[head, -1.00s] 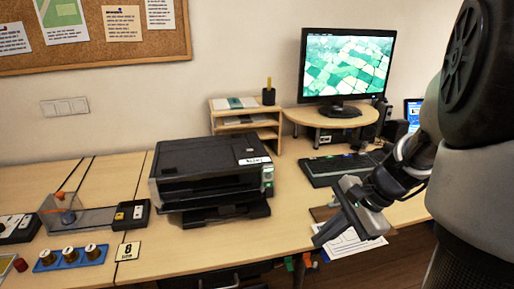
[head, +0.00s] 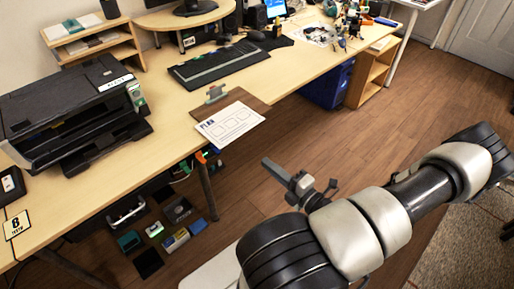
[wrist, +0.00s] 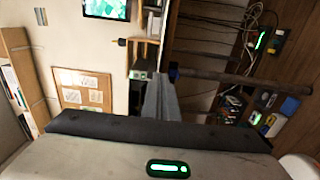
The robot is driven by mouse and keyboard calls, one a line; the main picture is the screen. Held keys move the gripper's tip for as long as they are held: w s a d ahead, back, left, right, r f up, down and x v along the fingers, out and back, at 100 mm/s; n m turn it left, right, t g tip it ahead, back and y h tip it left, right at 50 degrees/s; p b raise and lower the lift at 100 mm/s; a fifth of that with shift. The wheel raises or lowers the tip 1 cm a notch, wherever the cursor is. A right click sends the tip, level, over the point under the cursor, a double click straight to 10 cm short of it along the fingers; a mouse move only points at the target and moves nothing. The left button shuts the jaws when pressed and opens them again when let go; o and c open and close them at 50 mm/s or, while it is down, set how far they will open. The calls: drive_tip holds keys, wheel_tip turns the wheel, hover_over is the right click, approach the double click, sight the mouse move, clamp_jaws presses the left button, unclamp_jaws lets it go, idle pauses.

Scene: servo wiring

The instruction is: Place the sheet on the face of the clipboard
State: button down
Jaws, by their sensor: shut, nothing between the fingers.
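The clipboard (head: 247,97) lies on the desk near its front edge in the head view, brown with a metal clip (head: 215,93) at its left end. A white printed sheet (head: 230,125) lies over the front part of the clipboard, a little askew, and seems to reach past its front edge; brown board shows behind it. My gripper (head: 268,164) is shut and empty, out over the floor in front of the desk, apart from sheet and clipboard. In the wrist view the shut fingers (wrist: 160,100) show; sheet and clipboard cannot be made out there.
A black printer (head: 70,115) stands left of the clipboard. A keyboard (head: 215,65) lies behind it. Several small parts lie on the floor under the desk. A blue bin (head: 328,85) and wooden shelf (head: 372,72) stand to the right. The floor before the desk is open.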

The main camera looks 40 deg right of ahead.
sight(251, 125)
drive_tip(key=w+d+b, duration=0.1)
drive_tip(key=w+b, duration=0.1)
drive_tip(key=w, duration=1)
drive_tip(key=shift+w+d, duration=0.35)
drive_tip(key=w+d, duration=0.2)
drive_tip(key=w+d+p, duration=0.1)
drive_tip(key=w+d, duration=0.1)
drive_tip(key=w, duration=0.1)
drive_tip(key=shift+w+d, duration=0.25)
drive_tip(key=shift+d, duration=0.1)
